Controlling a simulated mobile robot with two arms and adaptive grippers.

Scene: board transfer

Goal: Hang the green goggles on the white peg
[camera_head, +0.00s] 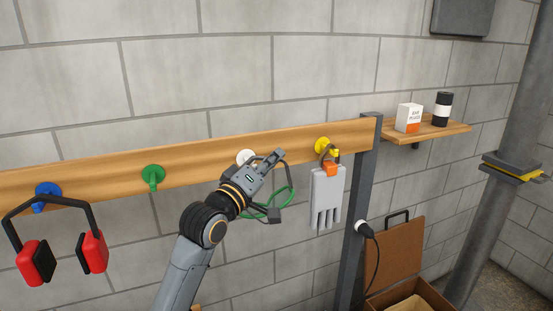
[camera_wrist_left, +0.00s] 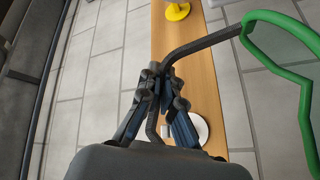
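The green goggles (camera_head: 290,197) hang from my left gripper (camera_head: 275,158), which is shut on their dark strap or arm. In the left wrist view the strap passes between the fingertips (camera_wrist_left: 166,86), and the green rim (camera_wrist_left: 306,120) is at the right. The white peg (camera_head: 243,155) is on the wooden rail (camera_head: 215,155), partly covered by the gripper in the head view. In the left wrist view the white peg (camera_wrist_left: 202,128) shows just behind the fingers. I cannot tell if the strap touches it. My right gripper is in neither view.
Grey gloves (camera_head: 327,190) hang on the yellow peg (camera_head: 322,144) right of the goggles. The green peg (camera_head: 152,176) is bare. Red earmuffs (camera_head: 92,252) hang by the blue peg (camera_head: 47,191). A shelf (camera_head: 440,132) and an open case (camera_head: 400,258) are at the right.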

